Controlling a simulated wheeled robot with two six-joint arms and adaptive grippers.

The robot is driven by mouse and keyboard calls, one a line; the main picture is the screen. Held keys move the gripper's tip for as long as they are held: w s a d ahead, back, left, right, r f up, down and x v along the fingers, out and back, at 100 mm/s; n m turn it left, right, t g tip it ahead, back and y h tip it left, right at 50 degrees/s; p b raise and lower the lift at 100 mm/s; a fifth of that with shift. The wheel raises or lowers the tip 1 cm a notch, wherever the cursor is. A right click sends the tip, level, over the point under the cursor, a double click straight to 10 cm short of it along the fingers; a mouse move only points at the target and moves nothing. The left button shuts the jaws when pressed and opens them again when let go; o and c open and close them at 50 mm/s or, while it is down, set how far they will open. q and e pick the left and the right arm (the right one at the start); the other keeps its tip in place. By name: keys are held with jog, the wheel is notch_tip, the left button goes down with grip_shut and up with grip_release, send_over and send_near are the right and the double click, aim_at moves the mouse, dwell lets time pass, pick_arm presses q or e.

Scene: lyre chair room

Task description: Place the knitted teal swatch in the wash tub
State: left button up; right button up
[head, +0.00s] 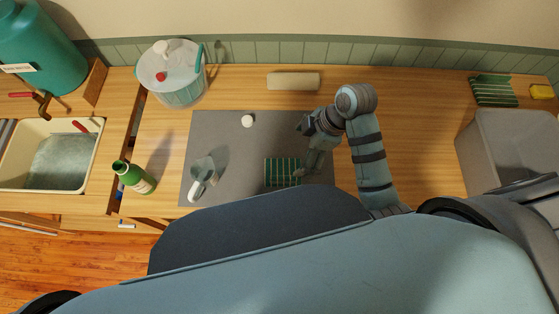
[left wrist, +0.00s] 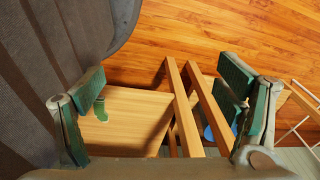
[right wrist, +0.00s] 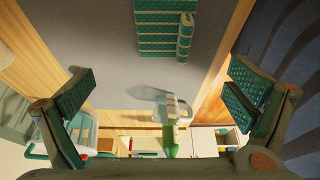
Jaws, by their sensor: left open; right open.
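The teal swatch (head: 280,171), dark with pale rows, lies on the grey mat (head: 225,135) at the front middle of the counter. In the right wrist view the swatch (right wrist: 163,38) is at the top, with a rolled or raised strip along its right side. My right gripper (head: 311,157) is open and empty above the mat, by the swatch's right end, hiding part of it. Its open fingers show in its wrist view (right wrist: 158,98). A grey open bin (head: 508,150) stands at the right; I cannot tell whether it is the wash tub. My left gripper (left wrist: 163,108) is open and empty, over the wooden floor and furniture.
A round pale container (head: 178,92) with a teal handle stands back left. A wooden block (head: 293,81), striped green cloth (head: 493,91) and sink (head: 60,160) flank the mat.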

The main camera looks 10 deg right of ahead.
jog(key=b, duration=0.1)
send_near(280, 172)
jog(key=shift+s+a+f, duration=0.2)
jog(key=shift+a+f, duration=0.1)
jog(key=shift+f, duration=0.3)
jog(key=shift+s+a+f, duration=0.2)
jog(key=shift+a+f, duration=0.05)
jog(key=shift+f, duration=0.4)
jog(key=x, duration=0.2)
jog(key=w+b+x, duration=0.1)
jog(key=x, duration=0.2)
jog(key=shift+w+f, duration=0.15)
pick_arm(q)
jog(key=shift+s+f, duration=0.3)
jog(key=shift+f, duration=0.2)
jog(key=shift+s+f, duration=0.3)
jog(key=shift+f, duration=0.2)
pick_arm(e)
jog(key=c, duration=0.3)
pick_arm(q)
jog(key=shift+s, duration=0.2)
pick_arm(e)
jog(key=c, duration=0.9)
